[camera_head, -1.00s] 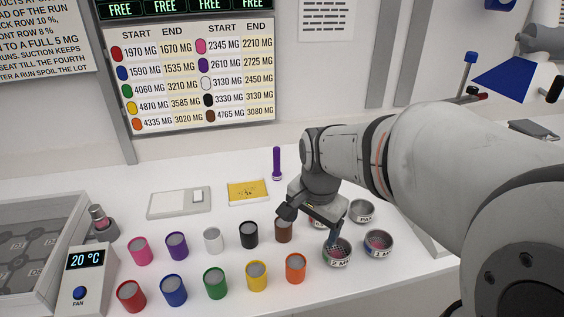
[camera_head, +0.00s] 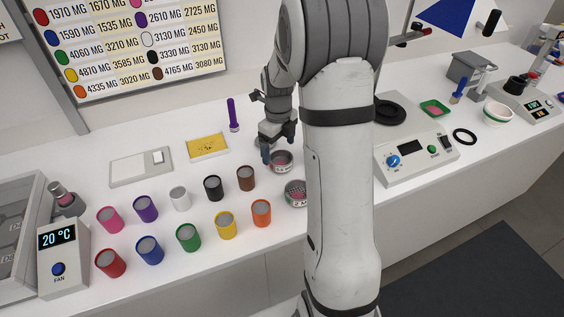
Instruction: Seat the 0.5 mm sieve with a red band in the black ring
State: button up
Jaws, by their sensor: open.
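My gripper (camera_head: 279,150) is open and points down just behind and above a small round metal sieve (camera_head: 282,161). That sieve has a reddish tint at its side, but I cannot read its label or be sure of its band. A second sieve (camera_head: 295,194) stands nearer the front, partly hidden by my arm. The other sieves are hidden behind my arm. A thin black ring (camera_head: 456,131) lies flat on the bench at the right. A thicker black round part (camera_head: 389,103) shows behind the dial machine, partly hidden by my arm; I cannot tell which is the task's ring.
Two rows of coloured jars (camera_head: 188,237) stand left of the sieves. A purple tube (camera_head: 233,114) stands upright behind. A machine with a blue dial (camera_head: 415,157), a green tray (camera_head: 435,108) and a white bowl (camera_head: 497,114) are at right. My arm blocks the middle.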

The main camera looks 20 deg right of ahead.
aim_at(281, 164)
jog(key=f, duration=0.2)
jog(key=f+p, duration=0.1)
jog(key=f, duration=0.2)
jog(key=shift+d+f, duration=0.3)
jog(key=shift+d, duration=0.1)
jog(key=c, duration=1.1)
jog(key=shift+r, duration=0.1)
